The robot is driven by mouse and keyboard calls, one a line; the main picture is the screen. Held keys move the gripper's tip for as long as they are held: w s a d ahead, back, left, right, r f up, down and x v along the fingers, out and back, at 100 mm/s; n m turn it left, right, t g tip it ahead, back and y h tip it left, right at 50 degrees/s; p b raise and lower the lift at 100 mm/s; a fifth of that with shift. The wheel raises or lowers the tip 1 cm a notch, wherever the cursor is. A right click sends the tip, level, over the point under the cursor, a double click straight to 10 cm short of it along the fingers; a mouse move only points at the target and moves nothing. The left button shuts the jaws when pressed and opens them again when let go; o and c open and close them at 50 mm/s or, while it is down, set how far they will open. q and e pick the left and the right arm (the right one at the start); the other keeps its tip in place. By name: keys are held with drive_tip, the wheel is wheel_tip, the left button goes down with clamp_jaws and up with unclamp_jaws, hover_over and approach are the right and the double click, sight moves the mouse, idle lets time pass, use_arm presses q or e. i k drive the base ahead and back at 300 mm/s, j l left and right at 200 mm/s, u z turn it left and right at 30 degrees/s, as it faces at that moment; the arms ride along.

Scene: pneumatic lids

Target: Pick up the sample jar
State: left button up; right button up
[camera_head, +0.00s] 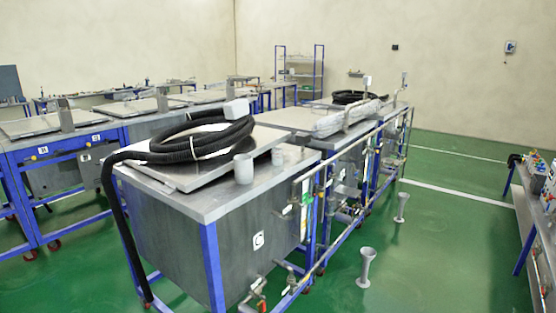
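No clear sample jar can be made out. A small grey cylindrical cup (243,168) stands upright on the front right part of the nearest metal tank top. A smaller pale grey object (277,155) is just behind it to the right, beside the raised lid plate. Either could be the jar; I cannot tell. Neither of my grippers is in view.
A black corrugated hose (190,148) lies coiled on the lid plate (262,142) and hangs over the tank's left side. Valves and pipes line the tank's right side. Two grey funnel-like stands (366,268) (401,207) are on the green floor (440,255), which is otherwise open.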

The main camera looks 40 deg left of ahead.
sight(277, 152)
drive_tip(key=u, duration=0.45)
drive_tip(key=i+l+u, duration=0.25)
drive_tip(key=i+u, duration=0.15)
drive_tip(key=i+l+u, duration=0.4)
drive_tip(key=i+j, duration=0.05)
drive_tip(key=i, duration=0.05)
